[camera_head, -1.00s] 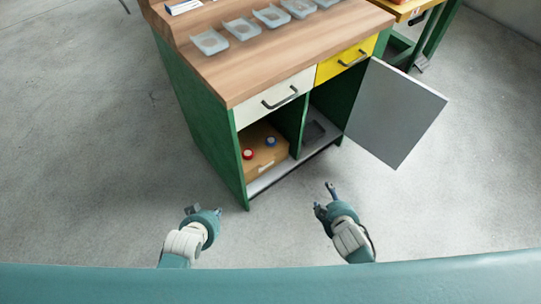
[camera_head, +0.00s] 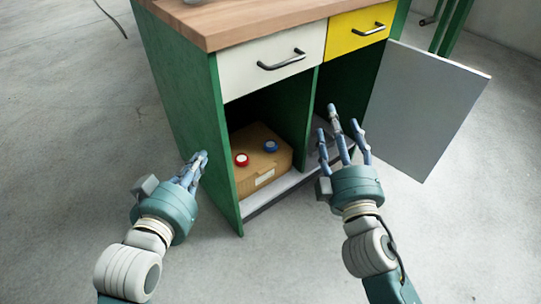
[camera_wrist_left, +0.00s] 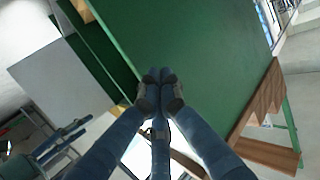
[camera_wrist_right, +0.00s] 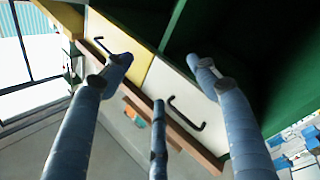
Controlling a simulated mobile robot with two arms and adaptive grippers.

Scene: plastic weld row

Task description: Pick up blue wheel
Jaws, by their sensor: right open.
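The blue wheel (camera_head: 270,146) lies on top of a brown cardboard box (camera_head: 278,165) inside the open left compartment of the cabinet. A red wheel (camera_head: 241,159) lies to its left on the same box. My left gripper (camera_head: 198,162) is beside the cabinet's green side panel, left of the box, with its fingertips together. In the left wrist view its fingers (camera_wrist_left: 160,76) meet with nothing seen between them. My right gripper (camera_head: 342,128) is in front of the right compartment, to the right of the blue wheel, with its fingers spread and empty. The right wrist view shows the fingers (camera_wrist_right: 160,75) wide apart.
The cabinet's green side panel (camera_head: 180,105) and divider (camera_head: 300,115) bound the left compartment. A white drawer (camera_head: 250,70) and yellow drawer (camera_head: 355,30) sit above. The grey door (camera_head: 425,105) stands open at the right. The floor in front is clear.

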